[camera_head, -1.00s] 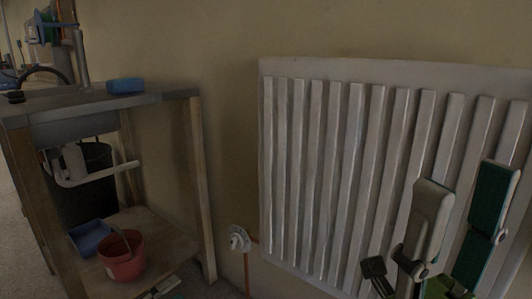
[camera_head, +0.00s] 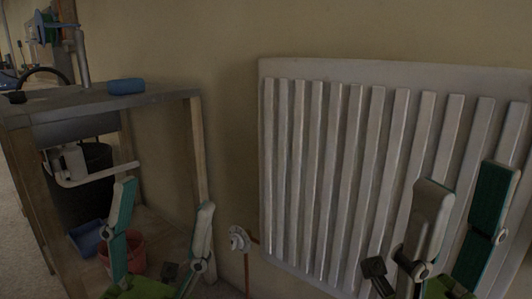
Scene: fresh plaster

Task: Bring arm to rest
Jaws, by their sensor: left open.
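My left gripper (camera_head: 162,228) is in the lower left of the head view, in front of the wooden stand. Its two fingers point up and are spread wide apart, with nothing visible between them. My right gripper (camera_head: 462,222) is at the lower right, in front of the white radiator (camera_head: 335,170). Its fingers point up with a gap between them, and it holds nothing that I can see.
The wooden stand (camera_head: 195,150) has a sink top with a blue sponge (camera_head: 126,86) on it. On its lower shelf, a red bucket (camera_head: 134,247) is partly hidden by my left gripper, beside a blue container (camera_head: 86,238). A valve (camera_head: 238,240) sits low on the wall.

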